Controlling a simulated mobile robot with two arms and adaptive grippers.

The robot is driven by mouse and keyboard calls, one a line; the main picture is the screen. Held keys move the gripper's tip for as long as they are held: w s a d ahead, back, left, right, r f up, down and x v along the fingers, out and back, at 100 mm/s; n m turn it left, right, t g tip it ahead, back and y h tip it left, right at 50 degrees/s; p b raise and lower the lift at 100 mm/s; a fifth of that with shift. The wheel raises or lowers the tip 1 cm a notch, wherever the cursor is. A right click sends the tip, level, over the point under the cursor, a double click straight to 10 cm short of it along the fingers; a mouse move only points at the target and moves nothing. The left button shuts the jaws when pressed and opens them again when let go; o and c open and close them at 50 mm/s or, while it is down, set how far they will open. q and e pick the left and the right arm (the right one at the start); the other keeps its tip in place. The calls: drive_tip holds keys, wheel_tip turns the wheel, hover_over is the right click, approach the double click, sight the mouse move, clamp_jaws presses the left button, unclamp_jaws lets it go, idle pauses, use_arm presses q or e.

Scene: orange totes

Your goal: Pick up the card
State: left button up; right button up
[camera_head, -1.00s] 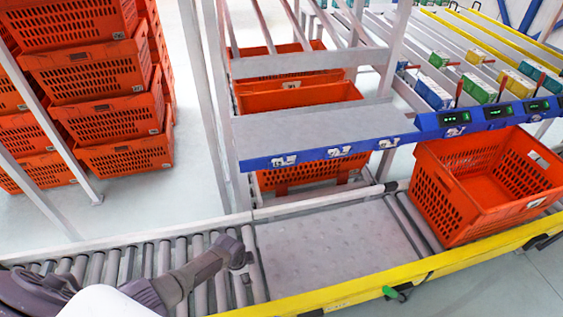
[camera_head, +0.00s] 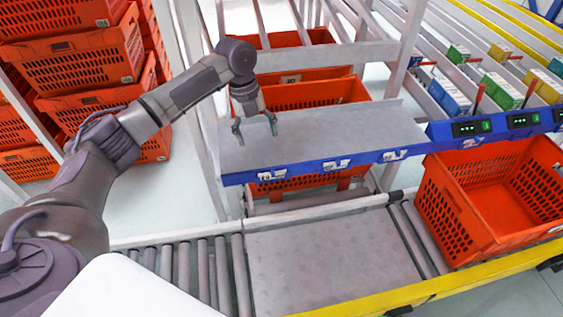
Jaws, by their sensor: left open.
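My left gripper (camera_head: 256,130) hangs over the left part of the grey shelf (camera_head: 330,135), fingers pointing down. It is open, and nothing shows between its fingers. I make out no loose card on the shelf. White labels with dark print sit along the shelf's blue front edge, one at the left (camera_head: 271,176), one in the middle (camera_head: 336,164) and one at the right (camera_head: 395,155). I cannot tell whether any of them is the card. My right gripper is not in view.
An orange tote (camera_head: 490,200) stands on the conveyor at right. A bare metal plate (camera_head: 330,255) lies between rollers (camera_head: 190,270). Orange totes (camera_head: 85,70) are stacked at left; another tote (camera_head: 310,93) is behind the shelf. Boxes (camera_head: 450,96) fill the sloped rack.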

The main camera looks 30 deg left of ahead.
use_arm(q)
hover_over(265, 170)
drive_tip(key=s, duration=0.2)
wheel_tip(265, 170, down, 8)
drive_tip(key=f, duration=0.2)
drive_tip(key=f+p, duration=0.1)
drive_tip(key=f, duration=0.1)
drive_tip(key=shift+w+d, duration=0.35)
drive_tip(key=shift+d, duration=0.05)
drive_tip(key=shift+f, duration=0.3)
drive_tip(key=c, duration=0.8)
drive_tip(key=shift+c, duration=0.3)
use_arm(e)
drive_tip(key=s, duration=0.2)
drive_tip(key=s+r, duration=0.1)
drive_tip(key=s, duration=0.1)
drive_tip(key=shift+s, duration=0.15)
